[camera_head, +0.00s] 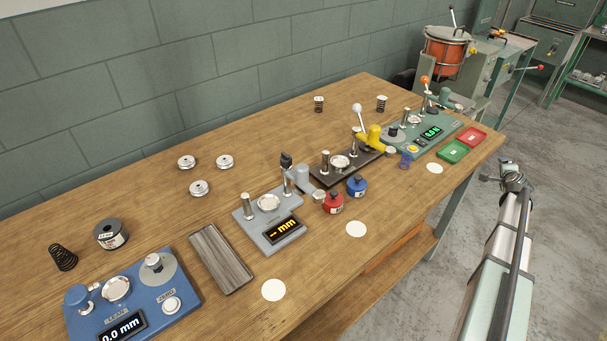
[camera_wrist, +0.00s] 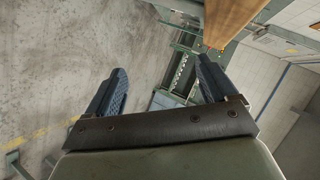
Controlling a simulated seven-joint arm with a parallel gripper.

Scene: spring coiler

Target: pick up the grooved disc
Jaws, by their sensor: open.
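Three small silver discs lie flat on the left half of the wooden bench in the head view. They look grooved: a left one (camera_head: 187,162), a right one (camera_head: 224,162) and a nearer one (camera_head: 199,188). They are apart from each other, and I cannot tell which is the task's disc. My gripper (camera_wrist: 160,82) is open in the wrist view, with its two blue ridged fingers wide apart and nothing between them. It points past the bench edge toward the floor, far from the discs. No disc shows in the wrist view.
A blue gauge (camera_head: 183,302), a dark spool (camera_head: 110,234), a black spring (camera_head: 63,257) and a grey wooden block (camera_head: 221,258) stand around the discs. A grey gauge (camera_head: 285,236), red pot (camera_head: 333,203) and blue pot (camera_head: 357,186) stand right. Bare wood surrounds the discs.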

